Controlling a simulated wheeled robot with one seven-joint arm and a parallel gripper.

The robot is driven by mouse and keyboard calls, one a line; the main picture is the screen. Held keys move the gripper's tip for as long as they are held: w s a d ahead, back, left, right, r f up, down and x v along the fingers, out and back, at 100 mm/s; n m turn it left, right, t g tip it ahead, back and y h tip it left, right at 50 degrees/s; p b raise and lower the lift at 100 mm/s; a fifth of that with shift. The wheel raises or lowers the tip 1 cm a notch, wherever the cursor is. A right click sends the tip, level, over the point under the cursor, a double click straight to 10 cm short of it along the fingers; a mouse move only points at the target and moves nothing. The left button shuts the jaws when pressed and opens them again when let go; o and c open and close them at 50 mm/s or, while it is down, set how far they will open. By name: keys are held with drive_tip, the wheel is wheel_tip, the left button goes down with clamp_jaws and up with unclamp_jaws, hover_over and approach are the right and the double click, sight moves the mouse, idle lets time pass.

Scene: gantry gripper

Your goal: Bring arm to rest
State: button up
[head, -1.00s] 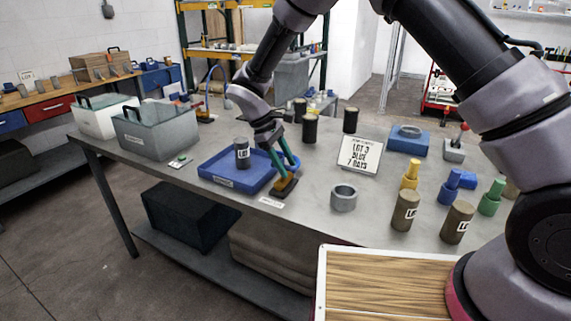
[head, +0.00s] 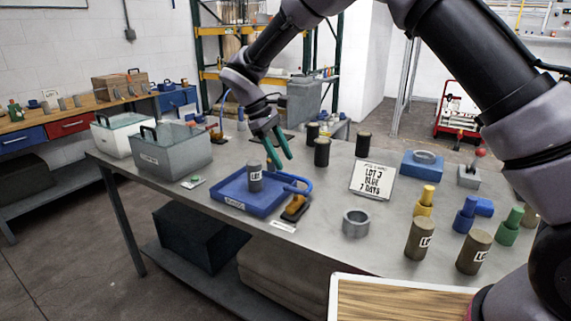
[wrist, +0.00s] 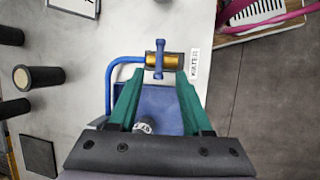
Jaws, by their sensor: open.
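My gripper (head: 280,160) is open and empty, its two green fingers pointing down above the blue tray (head: 232,201). In the wrist view the fingers (wrist: 160,95) stand apart, with the brass valve (wrist: 155,60) and its blue handle (wrist: 160,72) beyond their tips. In the head view the brass valve (head: 296,204) sits on a dark base at the tray's right front, below the gripper and apart from it. A blue pipe (head: 299,180) curves beside it. A grey labelled cylinder (head: 254,178) stands upright in the tray.
A sign (head: 372,180) reading "LOT 3 BLUE 7 DAYS" stands right of the tray. A grey ring (head: 356,224), labelled cylinders (head: 420,240) and coloured pegs are at the right. Grey (head: 175,155) and white bins stand left. Dark cylinders (head: 321,153) stand behind.

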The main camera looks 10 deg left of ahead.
drive_tip(key=d+r+m+y, duration=0.5)
drive_tip(key=d+r+m, duration=0.3)
drive_tip(key=d+r, duration=1.2)
drive_tip(key=s+d+r+m+t+y, duration=0.1)
drive_tip(key=s+d+m+t, duration=0.2)
drive_tip(key=d, duration=0.7)
drive_tip(key=s+d+r+m+t+y, duration=0.1)
drive_tip(key=s+d+r+m+t, duration=0.1)
drive_tip(key=s+d+m, duration=0.4)
drive_tip(key=s+d+t, duration=0.1)
drive_tip(key=s+d, duration=0.3)
drive_tip(key=s, duration=0.1)
drive_tip(key=shift+s+r+m+t, duration=0.15)
drive_tip(key=shift+r+m+t, duration=0.15)
drive_tip(key=shift+m+t, duration=0.1)
